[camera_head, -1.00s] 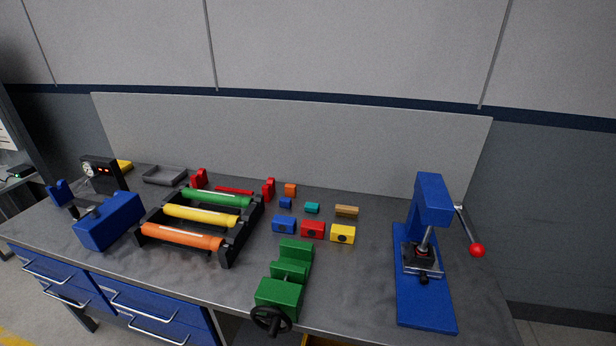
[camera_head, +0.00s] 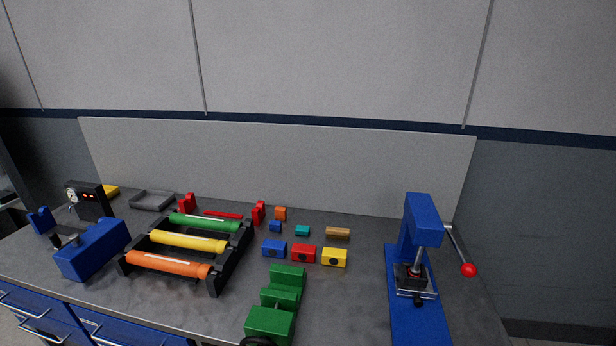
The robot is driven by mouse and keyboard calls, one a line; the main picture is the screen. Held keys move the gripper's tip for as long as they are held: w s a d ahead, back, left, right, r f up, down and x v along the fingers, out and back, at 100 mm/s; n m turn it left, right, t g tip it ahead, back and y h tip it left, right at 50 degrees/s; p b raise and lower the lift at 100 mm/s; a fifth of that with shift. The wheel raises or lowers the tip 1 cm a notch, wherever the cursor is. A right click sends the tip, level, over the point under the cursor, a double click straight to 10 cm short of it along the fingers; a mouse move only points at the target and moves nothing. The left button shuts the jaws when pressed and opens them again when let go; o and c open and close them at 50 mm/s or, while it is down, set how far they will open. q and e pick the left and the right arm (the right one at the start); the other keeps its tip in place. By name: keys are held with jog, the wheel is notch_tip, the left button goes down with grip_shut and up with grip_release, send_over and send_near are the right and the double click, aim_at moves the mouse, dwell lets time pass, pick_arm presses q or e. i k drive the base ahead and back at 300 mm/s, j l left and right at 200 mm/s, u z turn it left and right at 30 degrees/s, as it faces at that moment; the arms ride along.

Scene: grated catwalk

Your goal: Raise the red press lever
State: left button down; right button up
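A blue arbor press (camera_head: 422,222) stands at the right end of the grey workbench in the head view. Its lever (camera_head: 457,246) is a thin metal rod on the press's right side, ending in a red ball knob (camera_head: 468,270). The lever slants down to the right from its pivot near the press head, so the knob is lower than the pivot. The front of the press base is cut off by the bottom edge. Neither of my grippers shows in the view.
A green vise (camera_head: 275,306) sits left of the press. Small coloured blocks, including a yellow one (camera_head: 334,257), lie behind it. A black rack (camera_head: 217,277) with coloured rollers is further left. Right of the lever, the air is clear.

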aim_at(468, 271)
jog(key=z, duration=1.25)
